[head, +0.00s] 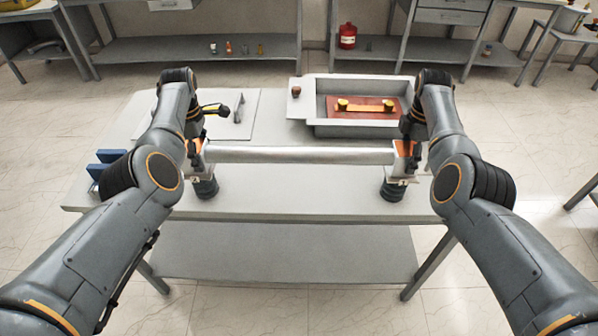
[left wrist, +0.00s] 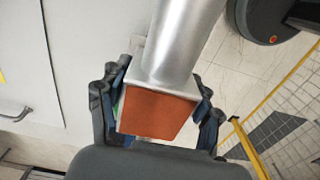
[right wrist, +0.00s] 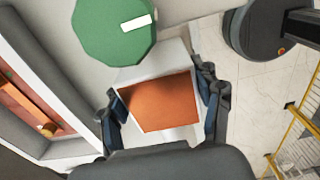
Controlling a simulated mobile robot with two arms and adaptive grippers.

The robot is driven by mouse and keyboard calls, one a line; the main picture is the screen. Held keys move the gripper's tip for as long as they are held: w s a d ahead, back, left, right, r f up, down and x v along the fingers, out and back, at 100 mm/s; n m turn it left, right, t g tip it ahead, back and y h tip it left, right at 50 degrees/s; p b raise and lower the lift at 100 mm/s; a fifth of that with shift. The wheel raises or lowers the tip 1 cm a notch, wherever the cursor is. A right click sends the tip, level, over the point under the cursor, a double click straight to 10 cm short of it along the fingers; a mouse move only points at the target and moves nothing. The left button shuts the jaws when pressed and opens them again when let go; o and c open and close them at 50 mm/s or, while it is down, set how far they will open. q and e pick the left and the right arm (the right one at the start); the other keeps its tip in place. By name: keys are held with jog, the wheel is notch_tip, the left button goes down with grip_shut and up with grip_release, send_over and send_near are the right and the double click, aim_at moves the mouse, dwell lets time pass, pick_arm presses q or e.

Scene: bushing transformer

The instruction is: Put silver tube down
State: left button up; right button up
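The silver tube (head: 300,155) runs level from left to right above the near part of the grey table (head: 300,205). Below its ends are pale blocks and dark ribbed cylinders (head: 204,188) (head: 393,190); I cannot tell whether they touch the table. My left gripper (head: 195,150) is at the left end. In the left wrist view its fingers flank an orange-faced block at the end of the tube (left wrist: 180,45). My right gripper (head: 407,148) is at the right end; in the right wrist view its fingers flank an orange-faced pale block (right wrist: 158,100). Finger contact is partly hidden.
A grey tray (head: 310,100) with a reddish plate (head: 362,108) stands behind the tube. A pale board (head: 245,115) is at the back left and blue items (head: 108,160) at the left edge. A green disc (right wrist: 113,28) shows beside the right gripper. The front tabletop is clear.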

pick_arm(q)
jog(key=o, duration=0.3)
jog(key=shift+r, duration=0.1)
pick_arm(e)
jog(key=o, duration=0.3)
jog(key=shift+s+r, duration=0.1)
pick_arm(q)
jog(key=shift+o, duration=0.2)
jog(key=shift+s+r, duration=0.15)
jog(key=shift+s, duration=0.05)
pick_arm(e)
jog(key=shift+o, duration=0.2)
jog(key=shift+s+r, duration=0.1)
jog(key=shift+s, duration=0.05)
pick_arm(q)
jog(key=shift+w+r, duration=0.1)
notch_tip(320, 180, up, 12)
jog(key=shift+f, duration=0.2)
pick_arm(e)
notch_tip(320, 180, up, 12)
jog(key=shift+f, duration=0.1)
jog(key=shift+f, duration=0.1)
